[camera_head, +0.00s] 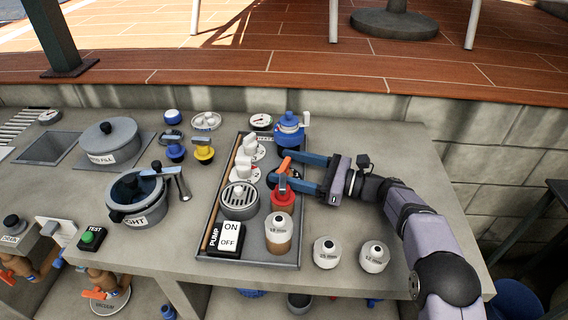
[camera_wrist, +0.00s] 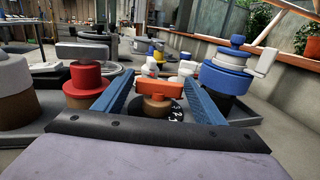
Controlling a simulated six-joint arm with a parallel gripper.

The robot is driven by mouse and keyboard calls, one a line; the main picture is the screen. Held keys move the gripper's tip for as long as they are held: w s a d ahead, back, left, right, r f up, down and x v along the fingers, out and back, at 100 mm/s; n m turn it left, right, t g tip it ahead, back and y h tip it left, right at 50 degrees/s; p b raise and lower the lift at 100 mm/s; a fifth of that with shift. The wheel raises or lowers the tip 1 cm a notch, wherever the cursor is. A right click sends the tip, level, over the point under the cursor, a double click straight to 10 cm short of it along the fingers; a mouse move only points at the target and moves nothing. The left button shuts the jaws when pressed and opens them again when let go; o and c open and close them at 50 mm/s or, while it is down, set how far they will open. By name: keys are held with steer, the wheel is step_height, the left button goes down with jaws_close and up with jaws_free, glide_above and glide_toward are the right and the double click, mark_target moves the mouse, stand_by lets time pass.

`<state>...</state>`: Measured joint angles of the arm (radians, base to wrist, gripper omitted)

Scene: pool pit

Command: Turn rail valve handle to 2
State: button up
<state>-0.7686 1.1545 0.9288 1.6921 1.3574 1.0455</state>
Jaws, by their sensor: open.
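An orange valve handle (camera_head: 284,165) sits in the dark tray (camera_head: 209,207) on the counter. In the wrist view the orange handle (camera_wrist: 158,88) lies crosswise on a brown round base (camera_wrist: 154,105). A black dial (camera_wrist: 177,114) with white numerals, a 2 among them, shows beside the base. My gripper (camera_head: 281,169) is open, with its blue fingers on either side of the handle. In the wrist view my gripper (camera_wrist: 157,80) frames the handle with visible gaps. Which numeral the handle points at cannot be told.
A red valve (camera_head: 284,197) stands close beside the lower finger, and a blue capped device (camera_head: 290,130) stands near the upper one.

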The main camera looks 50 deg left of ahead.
steer(key=shift+s+a, duration=0.35)
steer(key=shift+a, duration=0.2)
steer(key=c, duration=0.8)
steer(key=shift+o, duration=0.2)
steer(key=shift+r+m+t, duration=0.1)
steer(key=shift+m+t, duration=0.3)
steer(key=shift+m+t+y, duration=0.3)
steer(key=shift+t+y, duration=0.2)
steer(key=shift+t, duration=0.1)
steer(key=shift+m+t+y+b, duration=0.4)
steer(key=shift+m+t, duration=0.4)
steer(key=shift+t, duration=0.4)
